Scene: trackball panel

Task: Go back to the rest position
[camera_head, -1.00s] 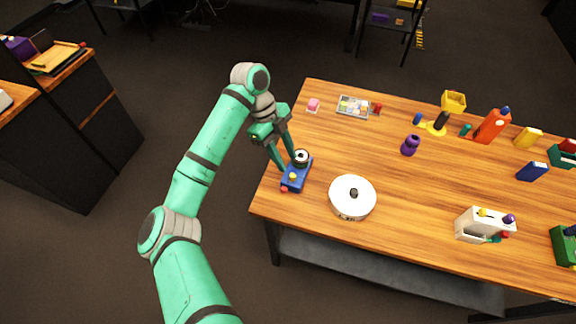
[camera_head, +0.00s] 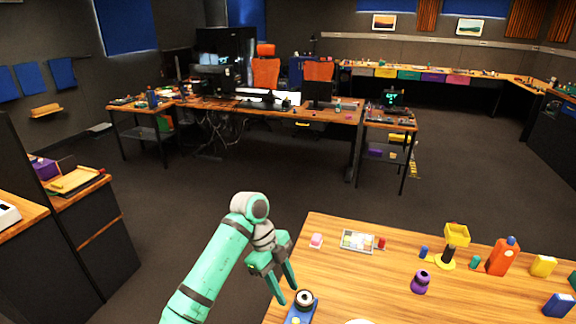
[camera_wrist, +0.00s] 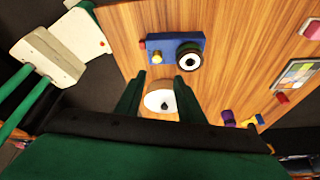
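The trackball panel is a blue box (camera_head: 296,317) with a black-and-white ball (camera_head: 304,299) on top, at the left end of the wooden table (camera_head: 345,285). The lower part of the panel is cut off in the head view. The wrist view shows the blue panel (camera_wrist: 160,45) whole, with the ball (camera_wrist: 188,57), a yellow button (camera_wrist: 156,57) and a red one (camera_wrist: 142,45).
A white round pot with a dark knob (camera_wrist: 153,101) stands near the panel. A dark cabinet (camera_head: 95,250) is at the left. Floor behind is clear.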

